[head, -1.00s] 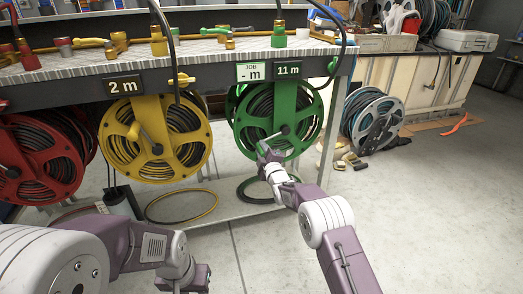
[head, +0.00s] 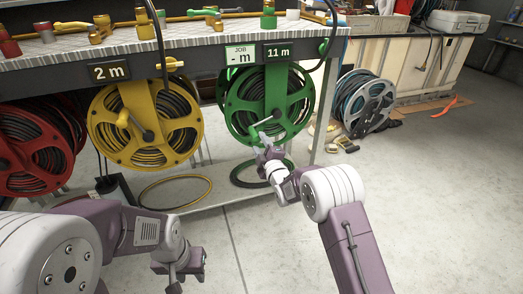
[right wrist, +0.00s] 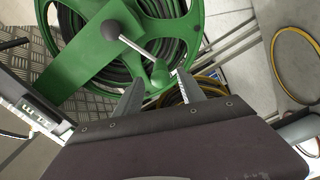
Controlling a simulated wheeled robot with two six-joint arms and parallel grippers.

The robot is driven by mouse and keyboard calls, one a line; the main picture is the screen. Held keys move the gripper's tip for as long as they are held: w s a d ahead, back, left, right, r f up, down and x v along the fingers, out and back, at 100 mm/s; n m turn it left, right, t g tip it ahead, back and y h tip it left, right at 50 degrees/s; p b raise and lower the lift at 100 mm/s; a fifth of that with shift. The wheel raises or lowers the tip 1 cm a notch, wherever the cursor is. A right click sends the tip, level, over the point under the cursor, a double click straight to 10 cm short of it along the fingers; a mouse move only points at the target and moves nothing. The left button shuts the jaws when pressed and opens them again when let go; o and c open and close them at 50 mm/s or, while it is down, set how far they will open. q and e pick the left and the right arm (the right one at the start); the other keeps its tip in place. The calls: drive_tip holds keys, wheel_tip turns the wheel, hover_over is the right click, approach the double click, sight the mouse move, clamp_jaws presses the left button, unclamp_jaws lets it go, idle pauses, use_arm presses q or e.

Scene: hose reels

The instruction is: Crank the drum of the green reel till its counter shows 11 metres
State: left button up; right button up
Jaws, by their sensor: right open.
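The green reel (head: 236,112) hangs under the bench, and its counter (head: 278,51) reads 11 m. Its crank has a dark hub, a metal arm and a green grip (head: 257,128) at lower left of the hub. My right gripper (head: 263,143) is just below the grip. In the right wrist view the crank grip (right wrist: 160,73) lies between the tips of the open fingers (right wrist: 158,88); I cannot tell whether they touch it. My left gripper (head: 188,268) hangs low at the front, away from the reels; its jaws are not clear.
A yellow reel (head: 98,118) with a 2 m counter (head: 110,71) and a red reel (head: 70,135) hang to the left. A job plate (head: 240,55) sits beside the green counter. A loose reel (head: 345,103) stands on the floor at right. Floor in front is open.

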drive_tip(key=shift+b+v, duration=0.65)
drive_tip(key=shift+v, duration=0.2)
use_arm(q)
wheel_tip(320, 180, down, 2)
drive_tip(key=shift+f, duration=0.25)
